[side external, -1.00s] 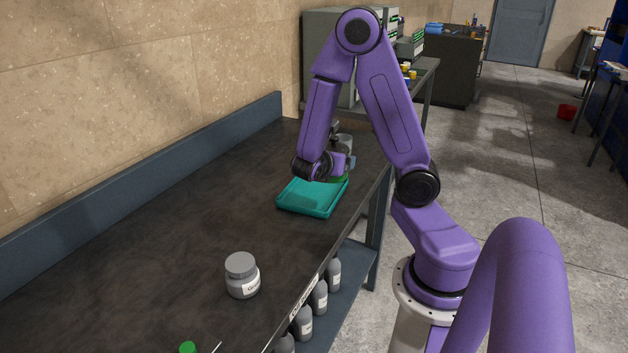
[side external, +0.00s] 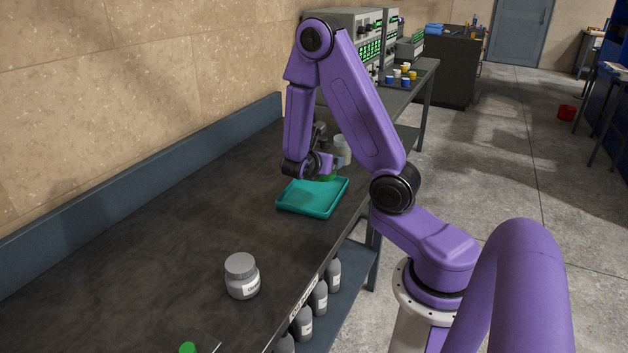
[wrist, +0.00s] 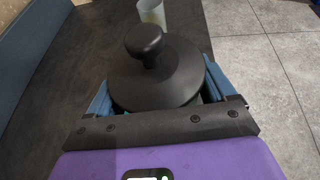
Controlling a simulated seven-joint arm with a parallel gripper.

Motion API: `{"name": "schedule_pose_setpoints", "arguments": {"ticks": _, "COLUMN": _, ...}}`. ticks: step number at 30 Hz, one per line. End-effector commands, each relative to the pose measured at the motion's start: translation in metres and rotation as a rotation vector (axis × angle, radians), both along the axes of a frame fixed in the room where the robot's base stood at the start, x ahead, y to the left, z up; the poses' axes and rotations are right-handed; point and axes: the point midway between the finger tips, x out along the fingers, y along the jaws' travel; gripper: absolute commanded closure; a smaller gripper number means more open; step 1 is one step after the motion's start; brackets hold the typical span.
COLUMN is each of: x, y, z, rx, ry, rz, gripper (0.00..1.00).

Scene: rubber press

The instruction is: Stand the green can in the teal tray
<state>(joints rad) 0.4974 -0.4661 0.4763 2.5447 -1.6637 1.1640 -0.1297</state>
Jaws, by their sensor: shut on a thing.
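The teal tray (side external: 322,208) lies flat on the dark bench near its right edge. My gripper (side external: 326,168) is over the tray's far part, shut on the green can (side external: 327,178), of which only a small green patch shows below the fingers. In the wrist view a wide black top with a round knob (wrist: 145,42) sits between the blue fingers of my gripper (wrist: 165,92) and hides the can's body. I cannot tell whether the can's base touches the tray floor.
A pale cup (side external: 343,150) stands just beyond the tray; it also shows in the wrist view (wrist: 152,12). A grey-lidded jar (side external: 242,277) stands nearer on the bench. A green cap (side external: 187,347) shows at the bottom edge. The bench's left middle is clear.

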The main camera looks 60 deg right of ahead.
Motion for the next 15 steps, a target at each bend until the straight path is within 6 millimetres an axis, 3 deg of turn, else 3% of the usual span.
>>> {"name": "schedule_pose_setpoints", "arguments": {"ticks": 9, "x": 0.025, "y": -0.018, "z": -0.038, "rx": -0.001, "ry": 0.003, "rz": -0.002, "gripper": 0.56}}
{"name": "schedule_pose_setpoints", "arguments": {"ticks": 15, "x": 0.035, "y": -0.025, "z": -0.051, "rx": -0.002, "ry": -0.001, "rz": 0.000, "gripper": 0.56}}
